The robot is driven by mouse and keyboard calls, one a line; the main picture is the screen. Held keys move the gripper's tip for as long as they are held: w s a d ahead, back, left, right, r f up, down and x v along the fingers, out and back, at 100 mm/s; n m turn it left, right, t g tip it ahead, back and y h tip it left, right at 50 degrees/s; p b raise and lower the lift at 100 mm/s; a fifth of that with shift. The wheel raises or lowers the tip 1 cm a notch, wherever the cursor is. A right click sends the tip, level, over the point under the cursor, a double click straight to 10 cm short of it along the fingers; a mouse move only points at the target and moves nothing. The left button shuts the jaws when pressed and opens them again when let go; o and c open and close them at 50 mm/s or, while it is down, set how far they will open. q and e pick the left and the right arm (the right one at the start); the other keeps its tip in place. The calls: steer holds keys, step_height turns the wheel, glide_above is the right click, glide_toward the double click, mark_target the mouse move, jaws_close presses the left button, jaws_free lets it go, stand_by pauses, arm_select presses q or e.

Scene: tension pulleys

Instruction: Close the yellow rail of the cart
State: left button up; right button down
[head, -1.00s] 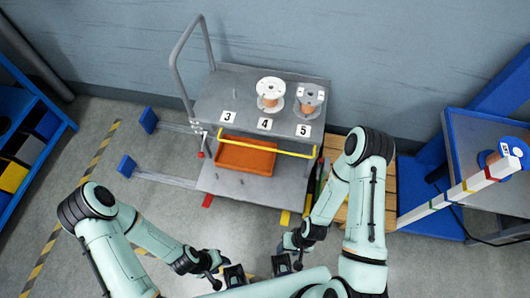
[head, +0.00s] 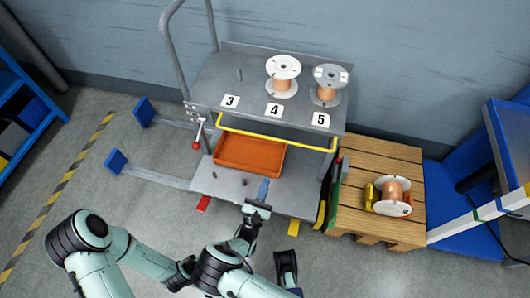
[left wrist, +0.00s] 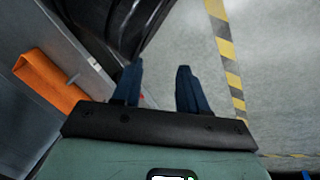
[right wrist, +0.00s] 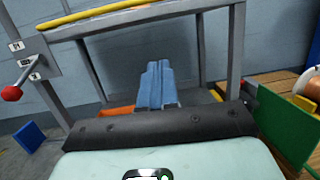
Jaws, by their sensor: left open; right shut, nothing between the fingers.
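The grey cart (head: 222,95) stands against the wall, with its yellow rail (head: 276,139) along the front just below the top shelf. The rail also shows at the top of the right wrist view (right wrist: 105,18). My right gripper (head: 263,187) is shut and empty, over the front of the cart's lower shelf and in front of the orange tray (head: 250,155). In the right wrist view its blue fingers (right wrist: 157,72) lie side by side below the rail, apart from it. My left gripper (left wrist: 158,72) is open and empty, with floor beyond its fingers.
A red-knobbed lever (head: 196,144) is on the cart's left side. Two spools, one white (head: 283,68) and one grey (head: 328,84), stand on the top shelf. A wooden pallet (head: 375,160) with a copper spool (head: 393,193) is close on the right. Floor left of the cart is mostly open.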

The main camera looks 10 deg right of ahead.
arm_select(q)
steer(key=s+f+g+b, duration=0.2)
steer(key=s+f, duration=0.2)
steer(key=s, duration=0.1)
steer(key=shift+a+f+b, duration=0.25)
steer(key=shift+a+b, duration=0.05)
steer(key=shift+a, duration=0.15)
arm_select(e)
steer(key=w+d+r+t+y, duration=0.1)
steer(key=w+d+r, duration=0.1)
steer(key=w+r, duration=0.5)
steer(key=shift+w+d+r+n, duration=0.2)
steer(key=shift+w+d+n, duration=0.15)
steer(key=shift+w, duration=1.55)
